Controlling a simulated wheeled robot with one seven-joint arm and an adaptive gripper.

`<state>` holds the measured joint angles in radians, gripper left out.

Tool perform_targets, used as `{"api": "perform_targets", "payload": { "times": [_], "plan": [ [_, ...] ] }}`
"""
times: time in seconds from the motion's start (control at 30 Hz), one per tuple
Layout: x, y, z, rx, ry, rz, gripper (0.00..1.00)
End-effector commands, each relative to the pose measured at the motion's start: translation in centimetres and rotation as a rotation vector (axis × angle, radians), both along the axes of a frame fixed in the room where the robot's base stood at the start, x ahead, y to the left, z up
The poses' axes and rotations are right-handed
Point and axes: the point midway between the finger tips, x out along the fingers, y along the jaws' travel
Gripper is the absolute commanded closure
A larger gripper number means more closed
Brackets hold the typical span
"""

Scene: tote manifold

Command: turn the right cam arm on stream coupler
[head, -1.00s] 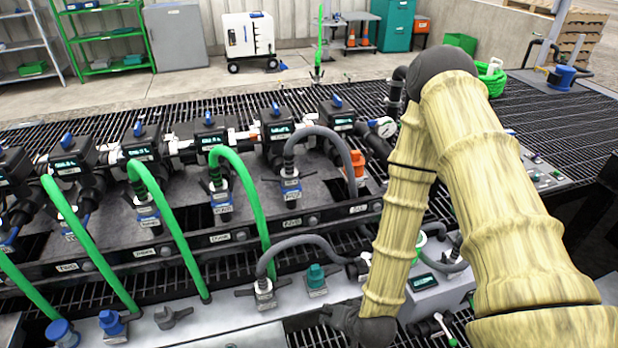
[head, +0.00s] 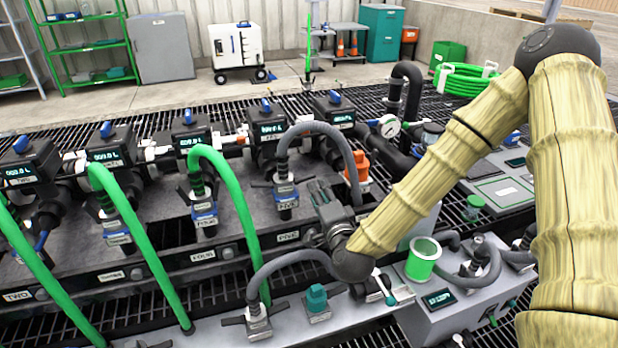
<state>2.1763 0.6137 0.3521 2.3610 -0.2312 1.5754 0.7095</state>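Two couplers fitted with grey hose are near my arm. One coupler (head: 257,320) is on the front grey ledge, with dark cam arms out to its left and right and a pale label below. The other coupler (head: 286,193) is upright on the manifold above the FIVE plate, with a blue band. I cannot read which is labelled stream. My gripper (head: 319,190) is just right of the manifold coupler, fingers pointing up and away, with no visible contact. It looks empty; its finger gap is too small to judge.
Green hoses (head: 230,200) arch across the left. A grey hose (head: 325,128) arches close above my gripper. An orange fitting (head: 360,165) stands just right of it. A teal plug (head: 317,297) and a grey box with a green cup (head: 423,259) are in front.

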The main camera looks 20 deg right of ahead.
Motion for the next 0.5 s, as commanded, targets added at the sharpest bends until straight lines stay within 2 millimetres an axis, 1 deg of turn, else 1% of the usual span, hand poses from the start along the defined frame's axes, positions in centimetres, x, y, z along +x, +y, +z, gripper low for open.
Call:
{"api": "perform_targets", "payload": {
  "times": [0.1, 0.3, 0.5],
  "plan": [
    [2.0, -0.2, 0.0, -0.002, -0.002, -0.002, 0.69],
    [5.2, -0.2, 0.0, -0.001, 0.000, -0.001, 0.69],
    [7.4, -0.1, -0.1, -0.002, 0.001, 0.002, 0.69]
  ]
}}
